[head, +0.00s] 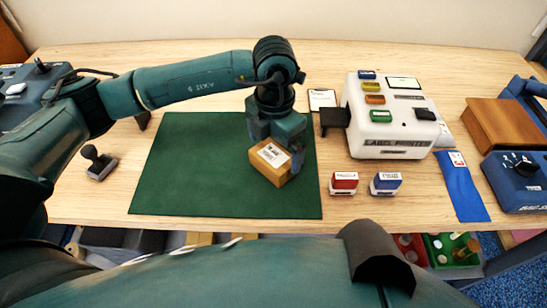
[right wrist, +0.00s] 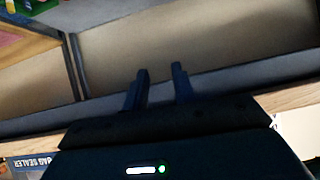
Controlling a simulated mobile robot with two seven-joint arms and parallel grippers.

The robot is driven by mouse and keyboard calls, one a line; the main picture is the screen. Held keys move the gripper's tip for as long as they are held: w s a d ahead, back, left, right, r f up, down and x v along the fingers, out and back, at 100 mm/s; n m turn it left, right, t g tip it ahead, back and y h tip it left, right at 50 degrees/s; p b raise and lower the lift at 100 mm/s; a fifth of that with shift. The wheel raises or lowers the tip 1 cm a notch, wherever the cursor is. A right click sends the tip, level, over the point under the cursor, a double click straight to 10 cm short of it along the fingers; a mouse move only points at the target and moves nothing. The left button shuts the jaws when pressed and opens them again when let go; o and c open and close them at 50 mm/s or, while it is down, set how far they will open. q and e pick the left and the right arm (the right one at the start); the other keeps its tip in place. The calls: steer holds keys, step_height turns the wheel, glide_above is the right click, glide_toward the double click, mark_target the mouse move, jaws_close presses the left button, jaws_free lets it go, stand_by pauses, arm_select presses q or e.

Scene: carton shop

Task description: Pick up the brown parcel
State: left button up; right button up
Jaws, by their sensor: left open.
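The brown parcel (head: 262,171) is a small box with a white label on top. It sits on the right part of the green mat (head: 190,165) in the head view. My left gripper (head: 282,152) points down at the parcel from above. It is open, with one finger in front of the parcel's right side, and the far finger is partly hidden. I cannot tell whether the fingers touch the box. My right gripper (right wrist: 160,90) shows in the right wrist view with its two fingers apart and nothing between them.
A dark hand stamp (head: 99,164) is at left. The mat's left part is clear.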

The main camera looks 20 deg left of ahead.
mark_target(274, 154)
arm_select(q)
steer(key=shift+s+a+f, duration=0.1)
steer(key=shift+f, duration=1.75)
steer(key=c, duration=0.9)
steer(key=shift+r, duration=0.1)
steer(key=shift+c, duration=0.2)
